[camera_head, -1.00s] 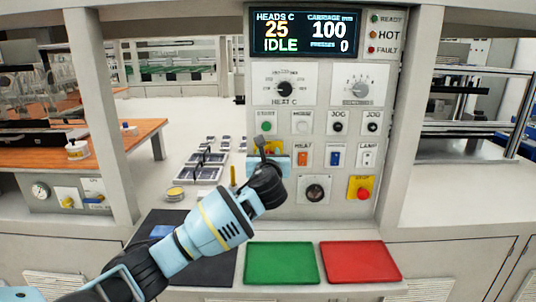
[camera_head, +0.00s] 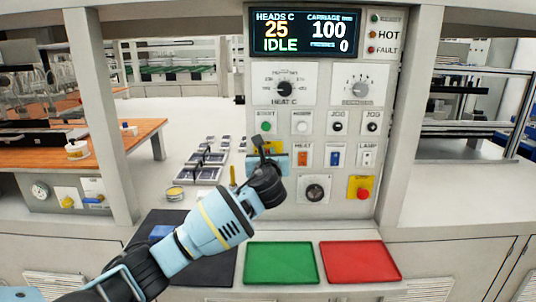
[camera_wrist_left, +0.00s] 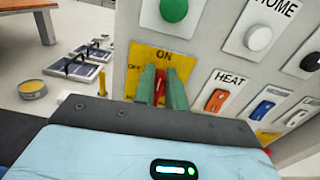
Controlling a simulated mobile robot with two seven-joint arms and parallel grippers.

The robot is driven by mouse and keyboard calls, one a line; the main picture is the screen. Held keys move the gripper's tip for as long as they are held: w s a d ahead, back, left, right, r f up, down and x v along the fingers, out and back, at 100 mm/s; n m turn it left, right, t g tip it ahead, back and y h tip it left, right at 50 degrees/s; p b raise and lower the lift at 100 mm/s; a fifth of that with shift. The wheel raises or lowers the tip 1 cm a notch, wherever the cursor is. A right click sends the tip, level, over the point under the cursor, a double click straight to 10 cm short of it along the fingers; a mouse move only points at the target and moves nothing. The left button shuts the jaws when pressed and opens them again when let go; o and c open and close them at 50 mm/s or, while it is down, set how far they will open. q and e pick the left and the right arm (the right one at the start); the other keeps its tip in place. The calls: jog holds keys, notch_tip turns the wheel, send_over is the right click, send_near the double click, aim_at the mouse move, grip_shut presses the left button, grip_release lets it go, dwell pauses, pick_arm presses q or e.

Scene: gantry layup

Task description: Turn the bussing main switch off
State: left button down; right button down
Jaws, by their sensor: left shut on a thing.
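The main switch is a red handle (camera_wrist_left: 159,86) on a yellow plate (camera_wrist_left: 150,58) in the left wrist view. The plate reads ON at the top, with part of OFF showing at the left. The handle stands roughly upright, towards ON. My left gripper (camera_wrist_left: 161,88) has its two green fingers shut on the handle, one on each side. In the head view my left gripper (camera_head: 262,148) is at the panel's left side and hides most of the yellow plate (camera_head: 270,148). My right gripper is not in view.
The panel has a display (camera_head: 305,34) showing 25, IDLE and 100. A green START button (camera_head: 266,127) is just above the switch; an orange HEAT rocker (camera_head: 304,159) is to its right. A red stop button (camera_head: 363,194) is lower right. Green (camera_head: 281,263) and red (camera_head: 360,262) trays lie in front.

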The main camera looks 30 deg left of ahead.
pick_arm(q)
jog(key=f+n, duration=0.1)
jog(key=n, duration=0.4)
jog(key=s+a+n, duration=0.1)
jog(key=n, duration=0.5)
jog(key=a+f+n, duration=0.1)
jog(key=n, duration=0.5)
jog(key=shift+s+a+f, duration=0.1)
jog(key=shift+s+f, duration=0.1)
jog(key=shift+f, duration=0.1)
jog(key=shift+n, duration=0.5)
jog(key=c, duration=1.4)
grip_release()
jog(key=shift+c, duration=0.2)
jog(key=v, duration=0.7)
jog(key=shift+s+d, duration=0.25)
jog(key=shift+s, duration=0.05)
